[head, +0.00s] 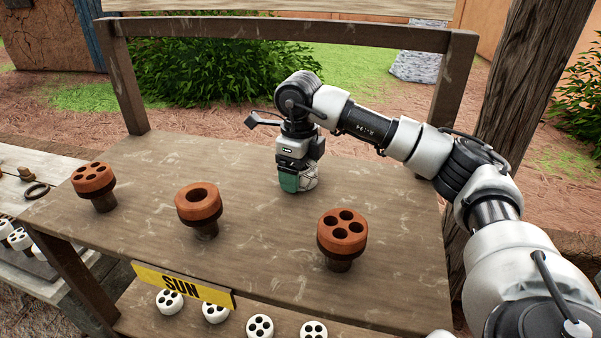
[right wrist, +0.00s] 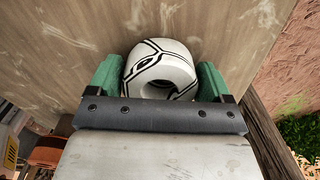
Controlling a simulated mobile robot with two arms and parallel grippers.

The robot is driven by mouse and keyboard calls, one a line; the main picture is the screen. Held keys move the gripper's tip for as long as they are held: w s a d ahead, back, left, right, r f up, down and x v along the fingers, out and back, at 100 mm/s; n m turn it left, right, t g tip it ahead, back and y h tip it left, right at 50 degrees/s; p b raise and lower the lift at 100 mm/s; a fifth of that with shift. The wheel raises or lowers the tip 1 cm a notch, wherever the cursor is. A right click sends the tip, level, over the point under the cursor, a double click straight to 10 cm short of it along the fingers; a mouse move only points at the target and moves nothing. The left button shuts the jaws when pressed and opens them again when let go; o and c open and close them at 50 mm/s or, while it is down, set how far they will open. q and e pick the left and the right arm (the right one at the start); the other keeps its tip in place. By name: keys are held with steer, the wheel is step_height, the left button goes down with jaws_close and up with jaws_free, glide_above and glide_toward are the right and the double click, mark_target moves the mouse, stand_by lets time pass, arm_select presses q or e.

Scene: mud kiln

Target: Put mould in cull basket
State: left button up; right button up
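A white, rounded mould (right wrist: 160,65) with black lines and a hole sits between the two green fingers of my right gripper (right wrist: 158,80) in the right wrist view. The fingers press against it on both sides, so the gripper looks shut on it. The mould is at or just above the tabletop; I cannot tell which. No cull basket is recognisable in either view. My left gripper is out of view.
Terracotta pieces with holes stand on dark pegs at the left (head: 93,178), middle (head: 198,203) and right (head: 342,233) of the table (head: 250,260). White holed pieces (head: 260,326) line a lower shelf beneath a yellow SUN sign (head: 183,283). A wooden frame rises behind.

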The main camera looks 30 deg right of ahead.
steer(key=c, duration=0.7)
steer(key=shift+r, duration=0.1)
